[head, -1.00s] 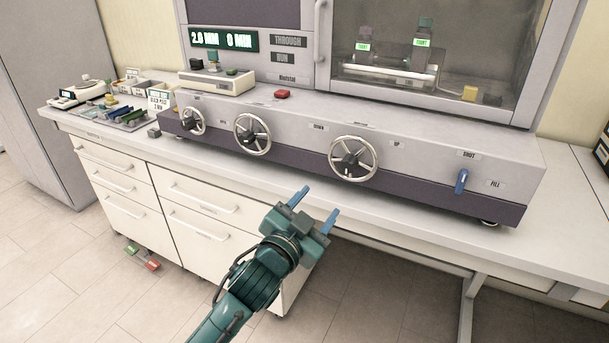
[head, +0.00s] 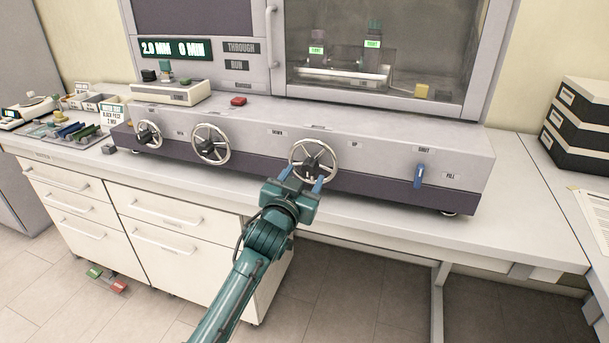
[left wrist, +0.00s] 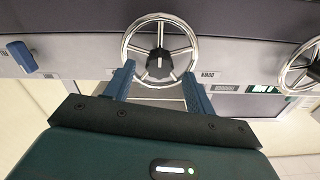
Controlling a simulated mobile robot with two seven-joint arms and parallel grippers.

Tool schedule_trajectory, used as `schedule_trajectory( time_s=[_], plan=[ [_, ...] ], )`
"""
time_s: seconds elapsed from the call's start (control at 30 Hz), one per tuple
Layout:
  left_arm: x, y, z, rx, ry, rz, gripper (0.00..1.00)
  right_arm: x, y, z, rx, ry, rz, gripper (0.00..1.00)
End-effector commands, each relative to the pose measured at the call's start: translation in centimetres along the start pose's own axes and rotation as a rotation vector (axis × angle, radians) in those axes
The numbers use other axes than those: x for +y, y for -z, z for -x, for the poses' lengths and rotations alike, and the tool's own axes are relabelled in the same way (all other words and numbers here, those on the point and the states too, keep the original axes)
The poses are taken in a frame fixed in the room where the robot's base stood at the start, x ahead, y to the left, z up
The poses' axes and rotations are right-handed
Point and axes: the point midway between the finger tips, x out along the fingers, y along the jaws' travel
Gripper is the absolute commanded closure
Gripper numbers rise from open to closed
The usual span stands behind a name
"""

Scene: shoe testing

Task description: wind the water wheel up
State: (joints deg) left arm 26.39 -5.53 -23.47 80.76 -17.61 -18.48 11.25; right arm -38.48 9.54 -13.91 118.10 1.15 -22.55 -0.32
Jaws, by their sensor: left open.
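The wheel (head: 313,160) between the "down" and "up" labels is a chrome ring with spokes and a dark hub, on the front of the grey machine. It also shows in the left wrist view (left wrist: 160,64), top centre. My left gripper (head: 302,179) is open in front of the wheel's lower part. Its blue fingers stand on either side of the hub in the left wrist view (left wrist: 159,72), with nothing held between them. I cannot tell whether they touch the rim. My right gripper is not in view.
Two similar wheels (head: 211,144) are to the left on the same panel. A blue lever (head: 419,175) between "shut" and "fill" is to the right. A red button (head: 238,101) sits on the machine's top ledge. The white bench (head: 400,222) in front is clear.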

Motion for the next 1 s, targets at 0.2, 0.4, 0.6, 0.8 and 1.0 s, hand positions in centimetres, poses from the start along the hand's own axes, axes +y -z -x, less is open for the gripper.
schedule_trajectory(
  time_s=[0.2, 0.4, 0.6, 0.8, 1.0],
  plan=[
    [0.06, 0.03, -1.33, 0.001, -0.001, 0.0, 0.45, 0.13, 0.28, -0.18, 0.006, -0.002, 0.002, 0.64],
    [0.05, 0.01, -1.46, 0.0, -0.001, 0.0, 0.45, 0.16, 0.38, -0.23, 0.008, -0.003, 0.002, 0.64],
    [0.06, 0.0, -1.43, 0.0, -0.001, 0.0, 0.54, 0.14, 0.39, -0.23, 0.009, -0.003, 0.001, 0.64],
    [0.05, -0.01, -1.42, 0.0, -0.001, 0.0, 0.7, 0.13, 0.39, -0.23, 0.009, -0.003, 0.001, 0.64],
    [0.05, -0.02, -1.41, 0.0, -0.001, -0.001, 0.87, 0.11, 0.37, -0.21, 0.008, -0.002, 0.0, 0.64]
  ],
)
